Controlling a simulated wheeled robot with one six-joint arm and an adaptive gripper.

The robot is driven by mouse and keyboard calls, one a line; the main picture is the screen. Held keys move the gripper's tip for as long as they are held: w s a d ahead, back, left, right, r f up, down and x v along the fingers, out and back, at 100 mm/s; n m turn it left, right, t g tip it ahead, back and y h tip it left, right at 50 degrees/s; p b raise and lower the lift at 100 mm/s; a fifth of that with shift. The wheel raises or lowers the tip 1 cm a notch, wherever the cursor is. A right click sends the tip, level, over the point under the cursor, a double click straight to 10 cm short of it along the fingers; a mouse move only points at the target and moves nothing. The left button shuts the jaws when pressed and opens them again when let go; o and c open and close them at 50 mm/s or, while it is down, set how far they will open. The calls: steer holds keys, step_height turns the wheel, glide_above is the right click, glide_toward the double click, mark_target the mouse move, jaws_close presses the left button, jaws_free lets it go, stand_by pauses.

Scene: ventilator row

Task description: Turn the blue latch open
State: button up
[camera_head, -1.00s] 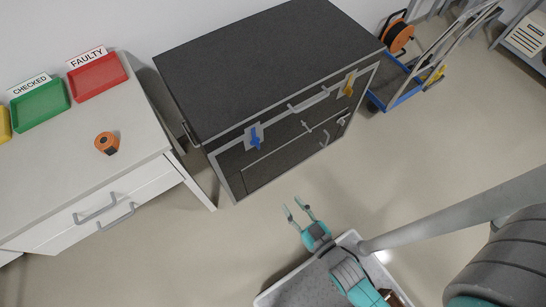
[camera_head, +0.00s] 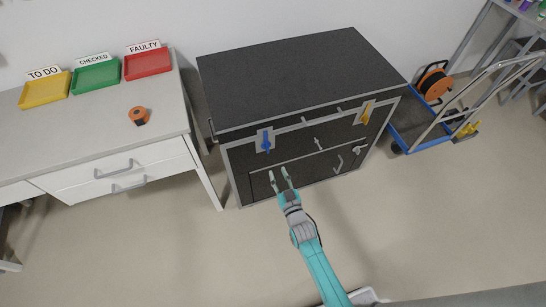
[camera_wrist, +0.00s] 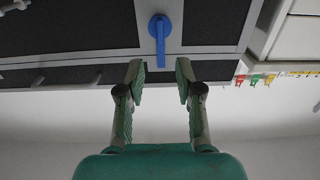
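The blue latch (camera_head: 266,142) is on the upper left of the dark cabinet's front (camera_head: 234,172), on a light plate, with its handle hanging roughly downward. In the wrist view the blue latch (camera_wrist: 160,38) shows its round hub and straight handle, which points down the picture toward the gap between my fingers. My gripper (camera_head: 280,178) is open and empty, in front of the cabinet and below the latch in the head view. In the wrist view my gripper's fingertips (camera_wrist: 160,72) stand wide apart on either side of the handle's line. I see no contact with the latch.
A yellow latch (camera_head: 366,113) sits at the cabinet's upper right, with several grey handles between and below. A white desk (camera_head: 75,145) with coloured trays and an orange tape roll (camera_head: 139,115) stands left. A blue cart (camera_head: 425,140) stands right. The floor in front is clear.

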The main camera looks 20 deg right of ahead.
mark_target(268, 151)
steer(key=w, duration=1)
steer(key=shift+w, duration=0.3)
jaws_close()
